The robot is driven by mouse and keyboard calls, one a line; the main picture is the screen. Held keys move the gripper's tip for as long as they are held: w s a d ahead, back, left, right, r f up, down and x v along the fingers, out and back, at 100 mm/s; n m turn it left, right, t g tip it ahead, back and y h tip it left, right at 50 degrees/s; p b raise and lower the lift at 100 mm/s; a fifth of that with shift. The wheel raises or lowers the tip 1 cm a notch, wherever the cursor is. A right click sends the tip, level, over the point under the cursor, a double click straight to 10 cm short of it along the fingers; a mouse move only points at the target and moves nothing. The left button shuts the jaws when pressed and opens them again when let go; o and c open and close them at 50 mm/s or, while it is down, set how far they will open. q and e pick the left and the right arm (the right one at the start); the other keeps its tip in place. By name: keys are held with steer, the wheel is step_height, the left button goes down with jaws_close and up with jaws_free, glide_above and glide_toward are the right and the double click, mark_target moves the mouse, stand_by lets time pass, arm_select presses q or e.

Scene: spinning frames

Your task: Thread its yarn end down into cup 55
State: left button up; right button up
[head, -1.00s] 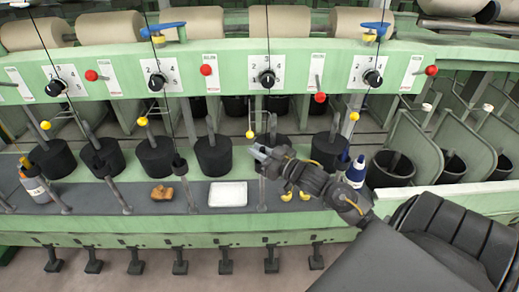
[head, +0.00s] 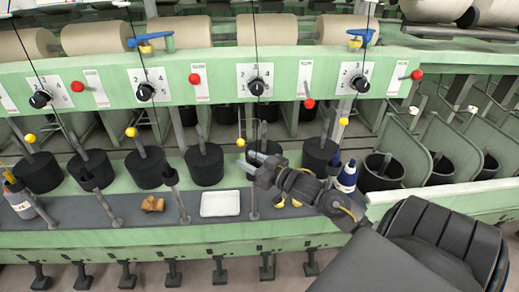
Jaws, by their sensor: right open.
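My right gripper (head: 246,161) is open, its fingers pointing left, in front of a dark cup (head: 266,146) that it partly hides. A yellow ball (head: 241,142) hangs just above the fingertips. A dark thin yarn (head: 255,40) runs down past the black dial (head: 257,87). I see no yarn clearly between the fingers, and its lower end cannot be made out. Other dark cups stand in the row, including one left of the gripper (head: 204,164) and one to its right (head: 320,155). No number 55 is readable. My left gripper is out of view.
On the ledge are a white tray (head: 220,204), a brown lump (head: 152,204), a blue-and-white bottle (head: 347,176) and another bottle (head: 28,202). Slim upright rods, such as one beside the tray (head: 253,200), stand along the ledge. A green beam (head: 215,72) crosses above the cups.

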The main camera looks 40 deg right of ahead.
steer(key=s+d+b, duration=0.1)
steer(key=s, duration=0.9)
steer(key=shift+d, duration=0.35)
